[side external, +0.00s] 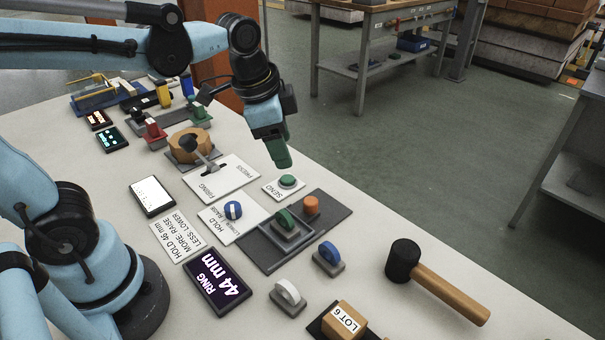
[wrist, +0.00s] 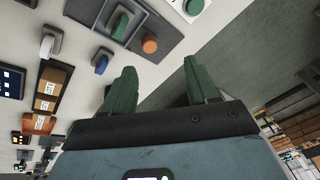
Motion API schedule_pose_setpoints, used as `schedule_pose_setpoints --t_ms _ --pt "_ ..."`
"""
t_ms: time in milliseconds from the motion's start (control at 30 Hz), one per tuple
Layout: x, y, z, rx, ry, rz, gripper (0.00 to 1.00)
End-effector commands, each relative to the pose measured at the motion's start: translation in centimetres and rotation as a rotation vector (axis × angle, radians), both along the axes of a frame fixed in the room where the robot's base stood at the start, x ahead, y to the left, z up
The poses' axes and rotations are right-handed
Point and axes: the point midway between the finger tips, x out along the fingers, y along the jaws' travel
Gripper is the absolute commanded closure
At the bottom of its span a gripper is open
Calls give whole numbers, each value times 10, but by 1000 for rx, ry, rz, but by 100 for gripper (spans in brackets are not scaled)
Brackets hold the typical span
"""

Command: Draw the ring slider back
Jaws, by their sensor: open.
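My gripper (side external: 279,155) is open and empty, in the air above the table near the green SEND button (side external: 287,181). In the wrist view its green fingers (wrist: 157,78) stand apart with only floor and table edge between them. A display (side external: 217,282) reads "RING 44 mm".
A card (side external: 178,236) reads "HOLD 46 mm, MORE: RAISE, LESS: LOWER".

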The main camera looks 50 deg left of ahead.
Motion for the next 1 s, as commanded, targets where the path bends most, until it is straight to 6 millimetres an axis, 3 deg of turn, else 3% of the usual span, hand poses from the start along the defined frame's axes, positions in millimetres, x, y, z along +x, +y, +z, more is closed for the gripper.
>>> schedule_pose_setpoints --t_ms 200,400,667,1000 --pt "28 -19 -1 86 169 -368 42" --pt "40 -29 -5 112 260 -578 42" --pt "42 -31 -16 116 281 -628 42" --pt "43 -31 -65 116 279 -625 42"
